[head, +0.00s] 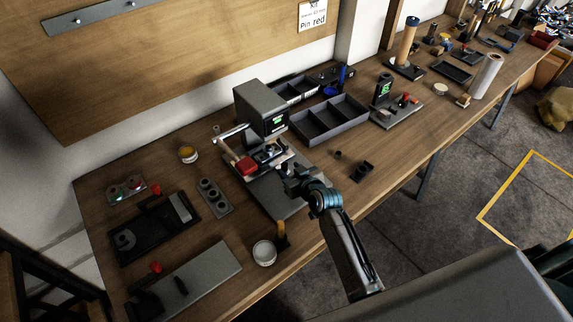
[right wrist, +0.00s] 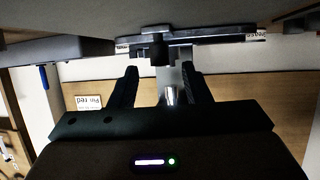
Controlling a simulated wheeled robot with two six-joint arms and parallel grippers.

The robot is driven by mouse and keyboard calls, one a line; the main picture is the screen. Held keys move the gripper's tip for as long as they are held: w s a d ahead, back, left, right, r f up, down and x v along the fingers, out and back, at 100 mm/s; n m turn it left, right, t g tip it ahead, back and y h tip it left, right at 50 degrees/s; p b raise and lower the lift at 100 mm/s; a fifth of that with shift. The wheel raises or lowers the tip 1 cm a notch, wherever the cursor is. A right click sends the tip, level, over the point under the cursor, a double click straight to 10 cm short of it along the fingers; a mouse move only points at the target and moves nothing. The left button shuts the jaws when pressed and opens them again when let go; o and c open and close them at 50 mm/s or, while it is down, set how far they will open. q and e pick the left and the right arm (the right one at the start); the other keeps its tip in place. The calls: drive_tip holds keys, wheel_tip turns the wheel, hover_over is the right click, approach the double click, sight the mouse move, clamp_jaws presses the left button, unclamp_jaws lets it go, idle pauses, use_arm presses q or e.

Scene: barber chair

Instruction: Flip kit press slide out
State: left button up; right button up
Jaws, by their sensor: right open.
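The press is a grey box head (head: 262,106) with a green display, over a grey base plate (head: 290,200) on the workbench. My right gripper (head: 287,178) is at the front of this carriage. In the right wrist view the gripper (right wrist: 160,85) is open, with its two dark fingers apart. A dark knob (right wrist: 159,50) under a dark plate (right wrist: 205,38) shows ahead, between the fingers in the picture. I cannot tell whether they touch it. My left gripper is out of view.
A divided dark tray (head: 322,123) stands right of the press. Left of it are a grey strip with round holes (head: 213,196), a dark fixture (head: 150,230) and a red-green button box (head: 127,189).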

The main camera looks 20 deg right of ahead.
sight(286, 166)
drive_tip(key=shift+x, duration=1.6)
clamp_jaws()
